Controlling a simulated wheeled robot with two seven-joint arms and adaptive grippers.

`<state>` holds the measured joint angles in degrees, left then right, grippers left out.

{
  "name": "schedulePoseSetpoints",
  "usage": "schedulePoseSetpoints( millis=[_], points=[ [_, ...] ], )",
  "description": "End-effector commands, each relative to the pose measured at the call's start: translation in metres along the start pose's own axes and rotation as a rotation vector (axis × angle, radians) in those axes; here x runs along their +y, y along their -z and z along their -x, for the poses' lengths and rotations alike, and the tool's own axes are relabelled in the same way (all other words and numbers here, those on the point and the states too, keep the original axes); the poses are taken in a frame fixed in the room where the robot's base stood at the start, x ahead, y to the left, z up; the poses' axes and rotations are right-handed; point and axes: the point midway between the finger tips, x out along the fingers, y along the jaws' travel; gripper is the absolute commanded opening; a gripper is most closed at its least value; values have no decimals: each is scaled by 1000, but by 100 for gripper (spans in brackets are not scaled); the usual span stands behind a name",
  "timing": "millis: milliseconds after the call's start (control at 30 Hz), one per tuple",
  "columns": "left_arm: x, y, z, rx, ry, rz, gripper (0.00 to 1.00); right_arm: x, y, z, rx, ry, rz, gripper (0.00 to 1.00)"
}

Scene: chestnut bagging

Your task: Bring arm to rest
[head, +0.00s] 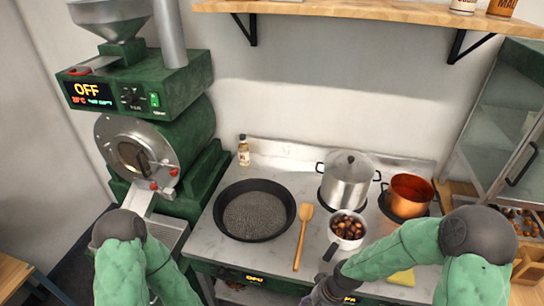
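My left arm (133,262) is at the lower left, bent, with its green sleeve and grey joint showing. Its gripper is outside the picture. My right arm (400,253) comes in from the right and reaches across the front of the counter. Its dark end (326,292) is at the bottom edge, just below the handle of a light saucepan (336,247) of chestnuts (348,225). The fingers of my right gripper cannot be made out, so its opening is unclear.
A black pan (226,226), wooden spoon (301,238), steel pot (346,186) and copper pot (409,193) stand on the steel counter (281,257). A small bottle (243,152) is behind. A green roaster (180,135) reading OFF stands left, a glass cabinet (505,120) right.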

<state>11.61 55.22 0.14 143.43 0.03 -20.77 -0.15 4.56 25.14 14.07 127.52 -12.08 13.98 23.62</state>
Motion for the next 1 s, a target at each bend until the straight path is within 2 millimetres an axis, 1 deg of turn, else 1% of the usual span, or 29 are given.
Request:
schedulePoseSetpoints(
  millis=[33, 200, 300, 400, 500, 600, 1000],
  points=[
    [-1, 0, -4, 0, 0, 0, 40, 3, -9, -21, -13, 13, 6, 58],
    [-4, 0, -10, 0, 0, 0, 40, 12, -32, -74, -7, 53, 37, 58],
    [-5, 0, -14, 0, 0, 0, 40, 19, -46, -101, 2, 62, 51, 58],
    [-6, 1, -16, 0, 0, 0, 40, 27, -59, -120, 13, 62, 65, 58],
    [-6, 1, -18, 0, 0, 0, 40, 32, -68, -133, 22, 58, 75, 58],
    [-7, 1, -19, 0, 0, 0, 40, 36, -73, -139, 30, 54, 82, 58],
    [-7, 1, -19, 0, 0, 0, 40, 37, -75, -141, 34, 52, 86, 58]
  ],
)
